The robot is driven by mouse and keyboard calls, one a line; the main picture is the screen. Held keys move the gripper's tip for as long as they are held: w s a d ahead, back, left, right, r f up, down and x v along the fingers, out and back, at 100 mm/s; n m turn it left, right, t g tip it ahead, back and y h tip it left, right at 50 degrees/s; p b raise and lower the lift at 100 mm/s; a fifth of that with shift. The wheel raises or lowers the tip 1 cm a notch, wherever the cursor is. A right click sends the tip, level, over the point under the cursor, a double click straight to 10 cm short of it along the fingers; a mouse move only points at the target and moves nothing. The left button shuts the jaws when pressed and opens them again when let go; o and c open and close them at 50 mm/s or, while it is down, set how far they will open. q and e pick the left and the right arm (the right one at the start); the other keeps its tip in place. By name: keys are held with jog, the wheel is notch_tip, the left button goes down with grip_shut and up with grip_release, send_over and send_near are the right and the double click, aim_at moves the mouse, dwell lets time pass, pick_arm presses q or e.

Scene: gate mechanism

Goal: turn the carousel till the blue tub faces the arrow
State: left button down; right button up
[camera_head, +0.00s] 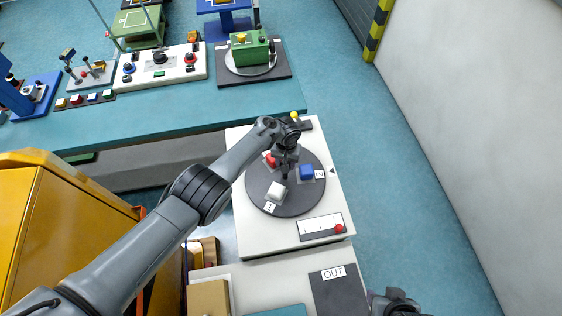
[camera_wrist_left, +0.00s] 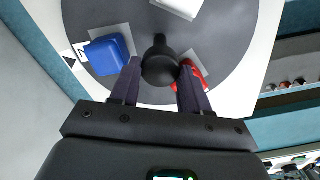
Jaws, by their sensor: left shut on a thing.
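The carousel (camera_head: 258,188) is a dark grey disc on a white base. It carries a blue tub (camera_head: 307,171), a red tub (camera_head: 271,160) and a white tub (camera_head: 275,192). A black arrow (camera_head: 333,170) is printed on the base at the right. The blue tub is on that side, with its label plate between it and the arrow; the left wrist view shows the same blue tub (camera_wrist_left: 108,55) and arrow (camera_wrist_left: 67,53) about in line. My left gripper (camera_wrist_left: 155,82) is shut on a black knob (camera_wrist_left: 159,62) standing on the carousel. My right gripper (camera_head: 395,303) is partly visible at the bottom edge; its fingers are unclear.
A white panel with a slot and a red knob (camera_head: 339,228) lies in front of the carousel. A dark OUT pad (camera_head: 340,292) is nearer. A yellow cabinet (camera_head: 60,215) stands at the left. A teal bench (camera_head: 150,125) with switch panels runs behind.

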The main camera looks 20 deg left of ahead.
pick_arm(q)
jog(key=shift+f+n, duration=0.1)
jog(key=shift+n, duration=0.6)
jog(key=shift+a, duration=0.1)
jog(key=c, duration=0.5)
grip_release()
jog(key=shift+c, duration=0.2)
jog(key=shift+r+p, duration=0.55)
jog(key=shift+r, duration=0.2)
notch_tip(320, 180, up, 9)
jog(key=p, duration=0.5)
jog(key=shift+r, duration=0.2)
